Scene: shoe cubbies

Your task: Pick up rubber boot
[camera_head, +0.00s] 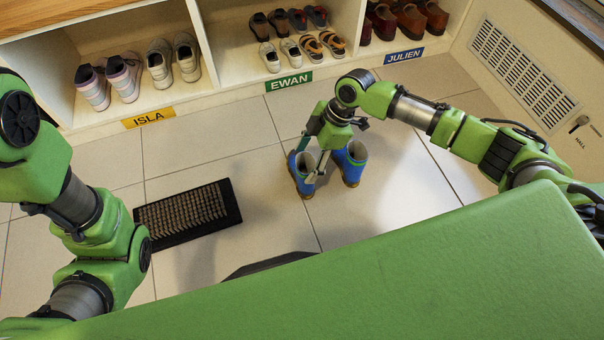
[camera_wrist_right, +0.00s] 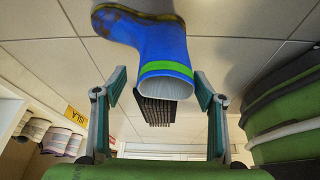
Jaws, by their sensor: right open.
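Two blue rubber boots with pale linings stand on the tiled floor in the head view, the left boot (camera_head: 300,184) and the right boot (camera_head: 354,172). My right gripper (camera_head: 310,160) is open and points down at the left boot, with its fingers about the top of the shaft. In the right wrist view, a blue boot (camera_wrist_right: 163,45) with a green band shows its open top between the spread fingertips of the gripper (camera_wrist_right: 160,84). Gaps show beside the boot there. My left arm is at the left, but its gripper is out of the head view.
Shoe cubbies stand along the back, labelled ISLA (camera_head: 148,117), EWAN (camera_head: 289,82) and JULIEN (camera_head: 404,55), with shoes inside. A dark brush mat (camera_head: 190,212) lies left of the boots. A wall vent (camera_head: 520,75) is at the right. Floor right of the boots is clear.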

